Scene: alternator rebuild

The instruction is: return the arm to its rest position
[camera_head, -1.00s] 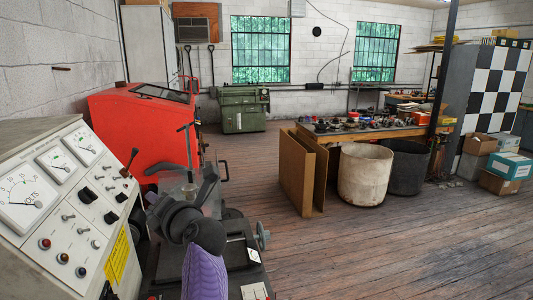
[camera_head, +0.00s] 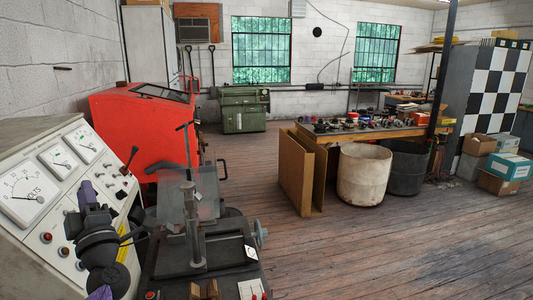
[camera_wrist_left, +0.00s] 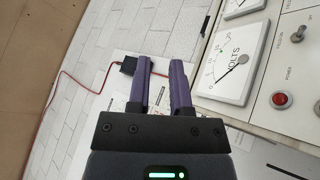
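My left arm comes in at the lower left of the head view. Its dark wrist and purple-fingered gripper (camera_head: 88,192) are in front of the grey control panel (camera_head: 32,165) and cover part of its switches. In the left wrist view the two purple fingers (camera_wrist_left: 161,68) stand apart, with nothing held between them. The panel's volts meter (camera_wrist_left: 232,60) and red knob (camera_wrist_left: 279,99) are to the right of the fingers there. My right gripper is not in view.
A grey bench machine (camera_head: 192,225) stands right of the panel, with a red cabinet (camera_head: 145,125) behind it. The wooden floor (camera_head: 400,245) to the right is open, up to the bins (camera_head: 364,175) and parts table. In the left wrist view, a black box (camera_wrist_left: 125,67) with a red cable lies beyond the fingers.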

